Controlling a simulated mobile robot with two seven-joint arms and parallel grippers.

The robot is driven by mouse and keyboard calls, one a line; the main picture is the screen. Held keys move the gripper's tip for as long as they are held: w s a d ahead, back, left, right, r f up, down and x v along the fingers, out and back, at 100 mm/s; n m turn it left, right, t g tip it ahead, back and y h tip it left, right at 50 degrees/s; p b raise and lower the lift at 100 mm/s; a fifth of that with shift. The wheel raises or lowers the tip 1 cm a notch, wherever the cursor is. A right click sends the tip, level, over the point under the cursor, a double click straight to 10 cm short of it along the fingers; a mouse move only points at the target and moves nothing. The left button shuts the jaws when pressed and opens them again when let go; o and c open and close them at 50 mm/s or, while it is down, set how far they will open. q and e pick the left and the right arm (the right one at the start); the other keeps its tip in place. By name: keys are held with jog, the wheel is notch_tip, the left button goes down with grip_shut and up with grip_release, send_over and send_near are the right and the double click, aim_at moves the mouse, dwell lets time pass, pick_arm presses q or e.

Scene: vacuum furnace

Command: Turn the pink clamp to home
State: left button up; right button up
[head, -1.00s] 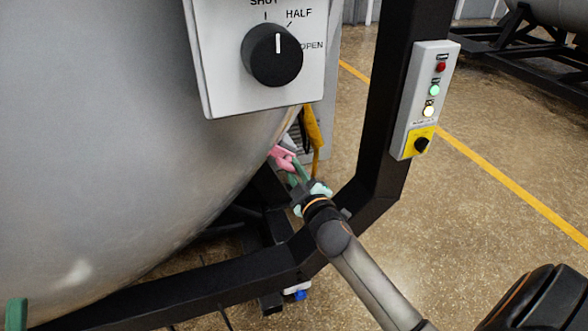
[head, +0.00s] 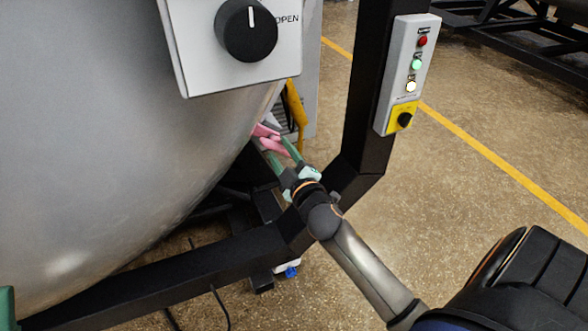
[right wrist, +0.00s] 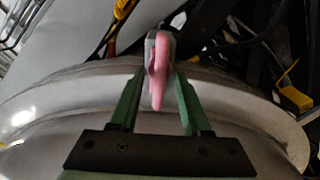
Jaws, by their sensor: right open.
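The pink clamp (head: 267,131) sits low at the right edge of the big grey furnace shell. In the right wrist view the pink clamp (right wrist: 159,75) shows end-on, with a grey part behind it. My right gripper (head: 280,150) has its green fingers at the clamp. In the right wrist view my right gripper (right wrist: 159,88) is open, with one finger on each side of the clamp and a gap on both sides. A green piece (head: 7,306) at the lower left edge looks like part of my left gripper; its jaws cannot be made out.
A black frame (head: 367,120) rises right of my right gripper, and its lower beam passes beneath the shell. It carries a button box (head: 406,75). A panel with a black knob (head: 247,28) hangs above the clamp. A yellow part (head: 296,105) stands behind the clamp.

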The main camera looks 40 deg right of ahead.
jog(key=p+v, duration=0.1)
jog(key=v, duration=0.9)
jog(key=shift+s, duration=0.4)
